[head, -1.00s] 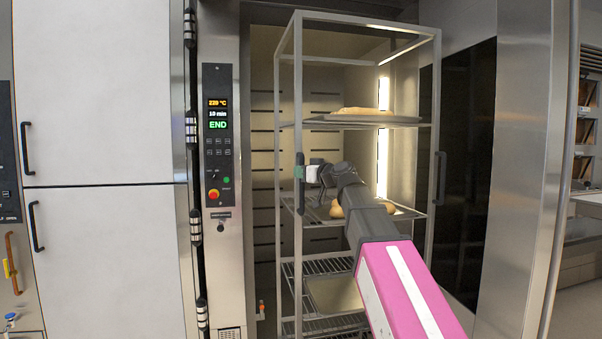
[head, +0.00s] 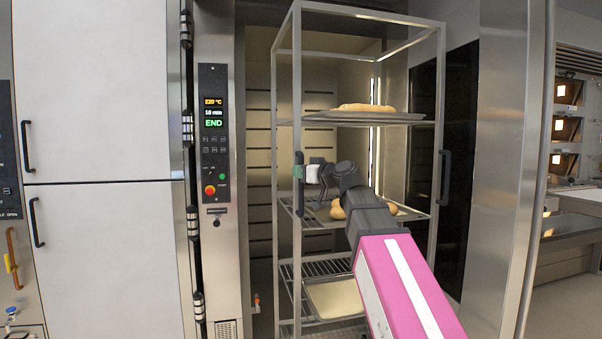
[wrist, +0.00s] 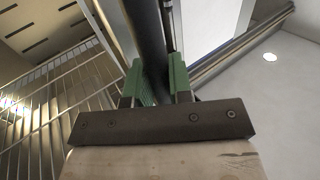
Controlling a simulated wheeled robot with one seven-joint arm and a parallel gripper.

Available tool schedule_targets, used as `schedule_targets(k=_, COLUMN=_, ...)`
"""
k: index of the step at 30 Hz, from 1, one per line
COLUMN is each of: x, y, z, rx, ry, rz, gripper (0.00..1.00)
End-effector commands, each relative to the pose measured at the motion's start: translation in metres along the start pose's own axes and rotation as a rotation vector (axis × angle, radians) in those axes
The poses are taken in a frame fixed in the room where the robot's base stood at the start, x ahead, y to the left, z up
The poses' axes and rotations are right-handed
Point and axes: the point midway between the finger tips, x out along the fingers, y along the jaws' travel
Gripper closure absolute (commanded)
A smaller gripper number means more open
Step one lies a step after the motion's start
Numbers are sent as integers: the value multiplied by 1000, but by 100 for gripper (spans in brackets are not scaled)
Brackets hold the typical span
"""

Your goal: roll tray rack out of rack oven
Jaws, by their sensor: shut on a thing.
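The tray rack (head: 297,90) is a tall metal frame standing at the mouth of the rack oven (head: 258,150). A dark vertical handle (head: 300,206) is on its left front post. My gripper (head: 299,172) has green fingers closed around that handle; the wrist view shows them on both sides of the dark bar (wrist: 150,35). A second dark handle (head: 443,177) on the right front post is free. An upper tray (head: 410,119) carries a long loaf, and a middle tray (head: 415,213) holds several small loaves, partly hidden by my arm. The rack's wheels are out of view.
The oven's control panel (head: 213,135) reads END, just left of the rack. A steel panel (head: 505,150) stands right of the opening. White cabinet doors (head: 100,100) are at far left. A counter (head: 580,225) and lit ovens (head: 565,125) are farther back at right.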

Motion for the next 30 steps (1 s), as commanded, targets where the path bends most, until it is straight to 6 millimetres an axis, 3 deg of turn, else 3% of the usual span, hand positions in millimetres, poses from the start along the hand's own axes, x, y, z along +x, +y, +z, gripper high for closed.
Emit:
schedule_targets(k=2, x=0, y=0, z=0, rx=0, ry=1, rz=0, gripper=100)
schedule_targets(k=3, x=0, y=0, z=0, rx=0, ry=1, rz=0, gripper=70)
schedule_targets(k=5, x=0, y=0, z=0, rx=0, ry=1, rz=0, gripper=56)
schedule_targets(k=17, x=-10, y=-1, z=0, rx=0, ry=1, rz=1, gripper=56)
schedule_targets(k=30, x=-87, y=-2, z=1, rx=-1, ry=2, rz=2, gripper=56)
